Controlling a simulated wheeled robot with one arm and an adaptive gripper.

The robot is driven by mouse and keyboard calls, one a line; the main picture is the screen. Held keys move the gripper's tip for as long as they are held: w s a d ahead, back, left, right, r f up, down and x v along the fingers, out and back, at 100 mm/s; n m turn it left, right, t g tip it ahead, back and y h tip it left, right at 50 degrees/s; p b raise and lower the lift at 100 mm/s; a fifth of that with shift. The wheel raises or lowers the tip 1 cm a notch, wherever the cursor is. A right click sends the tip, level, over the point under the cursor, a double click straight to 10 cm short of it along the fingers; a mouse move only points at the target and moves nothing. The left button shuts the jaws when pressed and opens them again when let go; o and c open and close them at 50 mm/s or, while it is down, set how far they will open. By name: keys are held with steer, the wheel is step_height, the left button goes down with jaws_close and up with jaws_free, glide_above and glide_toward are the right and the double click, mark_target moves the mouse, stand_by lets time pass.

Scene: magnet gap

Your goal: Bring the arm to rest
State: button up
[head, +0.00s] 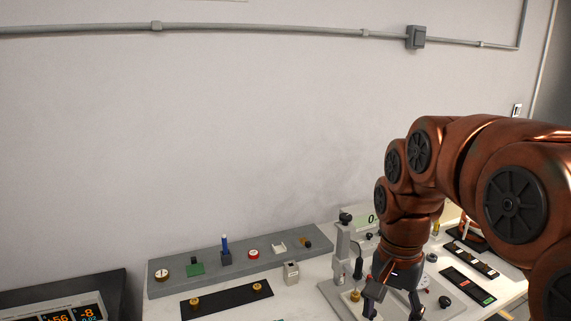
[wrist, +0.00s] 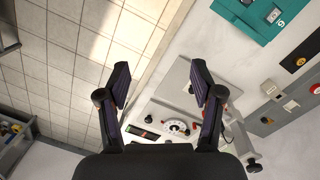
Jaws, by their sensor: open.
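My arm is copper-coloured and reaches in from the right in the head view, bent down over the white table. My gripper (head: 391,297) points down beside a grey stand on the table, near its front edge. In the wrist view my gripper (wrist: 160,88) has its two dark fingers spread wide apart with nothing between them. The fingers are clear of the grey plate with a round white dial (wrist: 177,127) that shows below and between them. In the head view the fingertips are partly cut off by the bottom edge.
A grey shelf (head: 215,272) with small parts runs along the wall. A black strip with brass knobs (head: 228,299) lies in front. The grey stand (head: 343,240) rises close to my gripper. Black panels (head: 468,286) lie at right. In the wrist view, tiled floor (wrist: 60,75) shows beyond the table edge.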

steer(key=s+f+n+b, duration=0.1)
steer(key=s+f+n, duration=0.2)
steer(key=s+f, duration=0.3)
steer(key=s+f+n+b, duration=0.1)
steer(key=s+f+n, duration=0.3)
steer(key=s, duration=0.9)
steer(key=shift+d+f+n+g, duration=0.15)
steer(key=shift+f+n+g, duration=0.2)
steer(key=shift+f, duration=0.55)
steer(key=shift+s, duration=0.1)
steer(key=shift+c, duration=0.2)
